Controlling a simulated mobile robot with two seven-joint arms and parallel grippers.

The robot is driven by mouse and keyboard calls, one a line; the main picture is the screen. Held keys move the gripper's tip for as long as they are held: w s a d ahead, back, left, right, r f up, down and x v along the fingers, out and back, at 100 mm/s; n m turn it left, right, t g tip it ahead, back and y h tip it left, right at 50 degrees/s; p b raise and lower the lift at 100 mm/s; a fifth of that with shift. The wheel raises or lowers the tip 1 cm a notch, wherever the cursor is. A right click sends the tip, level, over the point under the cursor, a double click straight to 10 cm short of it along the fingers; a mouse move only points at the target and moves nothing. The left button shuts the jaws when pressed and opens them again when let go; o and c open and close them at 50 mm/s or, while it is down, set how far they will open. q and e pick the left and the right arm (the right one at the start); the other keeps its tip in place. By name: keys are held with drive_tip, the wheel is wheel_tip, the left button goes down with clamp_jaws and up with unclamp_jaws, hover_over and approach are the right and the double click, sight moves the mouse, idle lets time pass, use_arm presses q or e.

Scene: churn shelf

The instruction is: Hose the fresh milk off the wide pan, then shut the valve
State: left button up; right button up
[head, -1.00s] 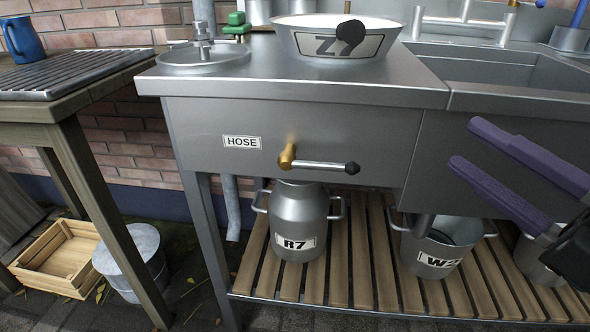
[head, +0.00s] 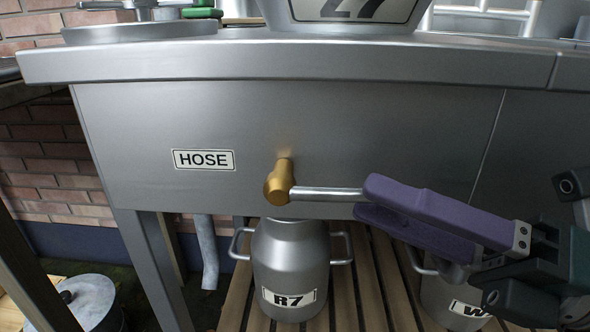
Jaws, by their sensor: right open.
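The brass valve (head: 278,185) sits on the steel counter front beside the HOSE label (head: 203,160). Its steel lever (head: 325,194) points right, about level; its black knob end is hidden by my fingers. My right gripper (head: 366,199) has purple fingers and is open, with the lever's outer end between or behind them; I cannot tell if they touch it. My left gripper is not in view.
A milk can labelled R7 (head: 290,268) stands on the slatted shelf (head: 245,290) under the valve. A pail labelled W (head: 450,300) is partly hidden behind my right gripper. A lidded pail (head: 85,298) stands at lower left. The counter edge (head: 300,62) overhangs the valve.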

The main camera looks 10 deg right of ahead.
sight(355, 194)
drive_tip(key=shift+x, duration=1.65)
drive_tip(key=shift+c, duration=0.4)
clamp_jaws()
